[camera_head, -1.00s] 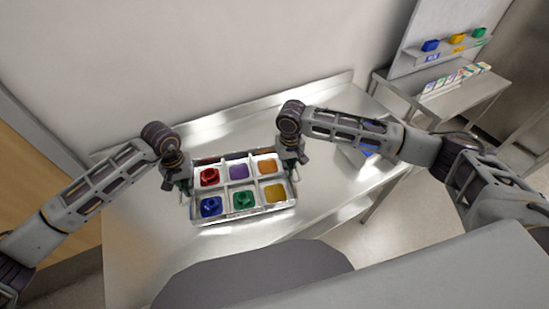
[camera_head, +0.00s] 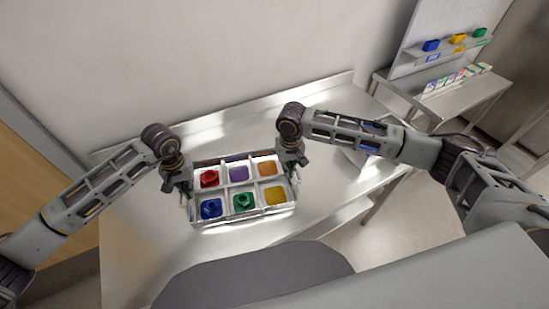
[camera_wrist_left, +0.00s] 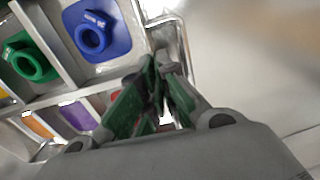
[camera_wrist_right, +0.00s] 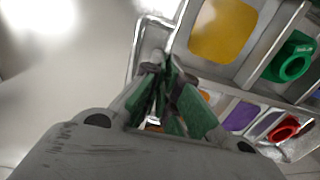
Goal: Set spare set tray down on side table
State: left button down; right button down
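The spare set tray (camera_head: 225,188) is a white tray with a metal rim and six-cell layout, in front of me over a steel table (camera_head: 130,255). Its cells hold a red part (camera_head: 209,178), a blue part (camera_head: 211,208) and a green part (camera_head: 243,201); the purple, orange and yellow cells look empty. My left gripper (camera_head: 184,186) is shut on the tray's left end, and its fingers (camera_wrist_left: 155,95) close on the rim. My right gripper (camera_head: 291,160) is shut on the right end, also seen in the right wrist view (camera_wrist_right: 165,90). Whether the tray touches the table I cannot tell.
A wall stands behind the table's raised back edge. A grey bin-like object with blue (camera_head: 368,150) lies at the table's right, partly behind my right arm. The table's left is clear.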

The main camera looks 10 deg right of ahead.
pick_arm(q)
jog(key=c, duration=1.6)
grip_release()
jog(key=shift+c, duration=0.2)
pick_arm(e)
jog(key=c, duration=1.6)
grip_release()
jog(key=shift+c, duration=0.2)
pick_arm(q)
jog(key=shift+r+p, duration=0.3)
pick_arm(e)
jog(key=shift+r, duration=0.3)
